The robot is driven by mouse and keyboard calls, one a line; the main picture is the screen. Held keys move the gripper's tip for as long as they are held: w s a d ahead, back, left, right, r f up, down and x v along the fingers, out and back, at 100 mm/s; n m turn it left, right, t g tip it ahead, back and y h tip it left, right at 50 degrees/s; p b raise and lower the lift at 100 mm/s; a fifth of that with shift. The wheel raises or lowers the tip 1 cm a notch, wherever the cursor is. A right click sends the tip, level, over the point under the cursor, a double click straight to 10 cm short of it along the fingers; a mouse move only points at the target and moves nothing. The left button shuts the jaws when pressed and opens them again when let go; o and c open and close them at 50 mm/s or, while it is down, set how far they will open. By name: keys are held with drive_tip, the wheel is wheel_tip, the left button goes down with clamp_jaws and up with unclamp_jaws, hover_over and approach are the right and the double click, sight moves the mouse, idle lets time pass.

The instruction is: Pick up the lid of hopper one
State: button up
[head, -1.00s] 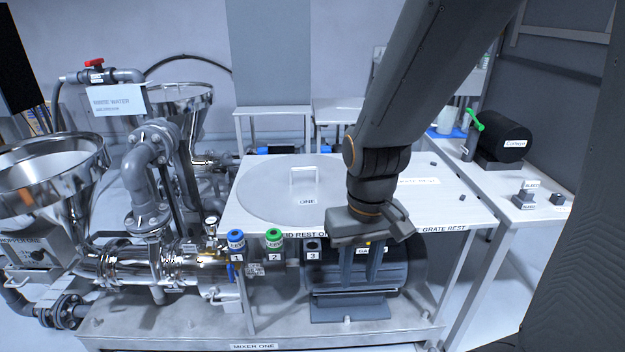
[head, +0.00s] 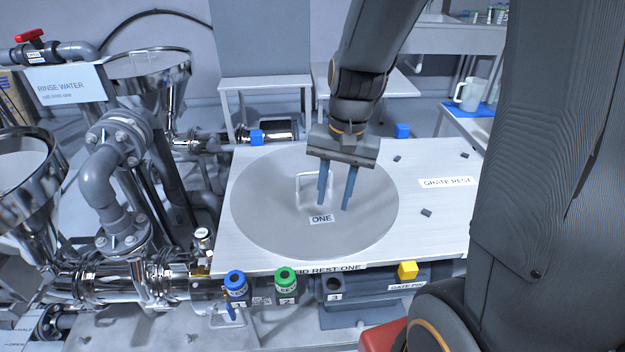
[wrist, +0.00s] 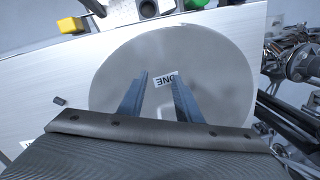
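The lid (head: 262,215) is a round grey disc marked ONE, lying flat on the LID REST ONE table. Its upright loop handle (head: 302,182) rises near its middle.
The rest table (head: 420,225) has a GRATE REST label at right and several small dark blocks. Steel hoppers and rinse water pipes (head: 100,185) crowd the left.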

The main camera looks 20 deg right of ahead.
sight(314, 172)
drive_tip(key=w+m+y+p, duration=0.1)
drive_tip(key=w+m, duration=0.3)
drive_tip(key=w+d+r+m+y+p, duration=0.1)
drive_tip(key=w+m+p, duration=0.1)
drive_tip(key=w+m, duration=0.2)
drive_tip(key=w+d+r+m+y+p, duration=0.1)
drive_tip(key=w+m+p, duration=0.1)
drive_tip(key=w+m, duration=0.3)
drive_tip(key=shift+w+d+t, duration=0.25)
drive_tip(key=shift+w+t, duration=0.15)
drive_tip(key=shift+w, duration=0.05)
drive_tip(key=shift+w+f, duration=0.15)
drive_tip(key=shift+f, duration=0.15)
drive_tip(key=shift+p+x, duration=1.25)
drive_tip(key=shift+x, duration=2.4)
drive_tip(key=shift+d, duration=0.1)
clamp_jaws()
drive_tip(key=shift+w, duration=0.1)
